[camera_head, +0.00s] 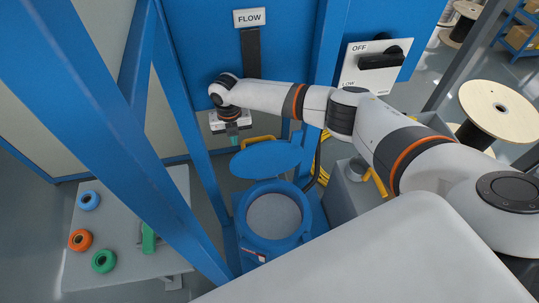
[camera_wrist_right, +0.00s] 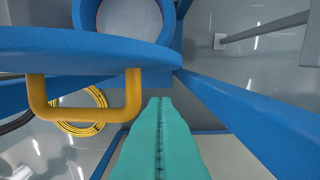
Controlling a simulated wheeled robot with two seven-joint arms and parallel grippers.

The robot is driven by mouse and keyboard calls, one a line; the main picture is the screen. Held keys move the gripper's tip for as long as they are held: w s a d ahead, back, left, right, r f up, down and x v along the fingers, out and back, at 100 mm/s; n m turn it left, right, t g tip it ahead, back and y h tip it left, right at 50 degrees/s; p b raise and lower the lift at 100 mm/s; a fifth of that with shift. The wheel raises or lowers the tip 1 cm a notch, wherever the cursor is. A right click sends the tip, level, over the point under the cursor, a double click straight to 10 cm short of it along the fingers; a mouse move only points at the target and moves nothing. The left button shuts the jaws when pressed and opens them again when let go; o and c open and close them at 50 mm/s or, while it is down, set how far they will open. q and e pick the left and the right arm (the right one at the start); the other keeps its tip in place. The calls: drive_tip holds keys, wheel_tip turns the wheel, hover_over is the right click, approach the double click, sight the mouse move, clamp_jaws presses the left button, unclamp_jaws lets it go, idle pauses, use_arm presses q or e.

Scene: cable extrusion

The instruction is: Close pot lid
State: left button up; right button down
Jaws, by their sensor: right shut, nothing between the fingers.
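The blue pot (camera_head: 273,241) stands open in the head view, with pale grey material inside. Its blue lid (camera_head: 267,158) is tilted up at the pot's far side. The lid's yellow handle (camera_head: 258,140) shows behind the lid, and large at the left of the right wrist view (camera_wrist_right: 84,114). The pot's rim shows at the top of that view (camera_wrist_right: 170,22). My right gripper (camera_head: 234,141) is shut and empty, left of the lid in the head view. Its teal fingers (camera_wrist_right: 160,100) lie together beside the handle, apparently not around it. My left gripper is not in view.
Blue frame posts (camera_head: 203,150) stand left of the pot. A grey table (camera_head: 126,254) holds blue, orange and green rings. A yellow cable coil (camera_wrist_right: 82,126) lies below the handle.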

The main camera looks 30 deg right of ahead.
wheel_tip(320, 180, down, 6)
drive_tip(key=b, duration=0.4)
drive_tip(key=shift+b, duration=0.35)
